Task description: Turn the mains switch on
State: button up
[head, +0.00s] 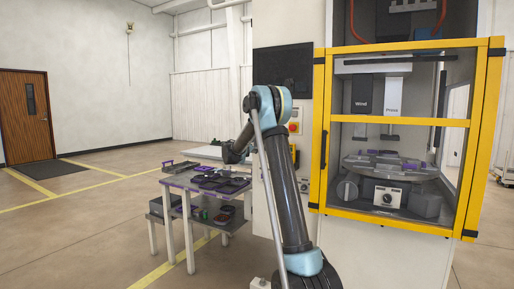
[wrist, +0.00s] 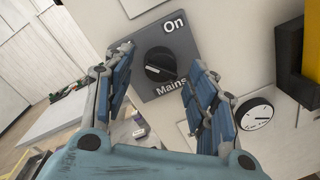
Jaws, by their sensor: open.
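In the wrist view the mains switch (wrist: 160,67) is a round black rotary knob on a grey plate marked "On" at the top and "Mains" at the bottom. The plate is tilted in the picture. A pale mark on the knob points to the left, not to the "On" label. My gripper (wrist: 155,85) is open, one blue finger on each side of the knob. It looks empty, and I cannot tell whether a finger touches the knob. In the head view my arm hides the mains switch and most of the gripper.
A white dial gauge (wrist: 255,113) is right of the switch, near a black and yellow frame part (wrist: 290,60). In the head view, a yellow-framed machine enclosure (head: 397,125) stands right of my arm. A table with dark trays (head: 215,182) stands left.

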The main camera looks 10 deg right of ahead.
jog(key=shift+x, duration=0.85)
jog(key=c, duration=1)
jog(key=shift+c, duration=0.2)
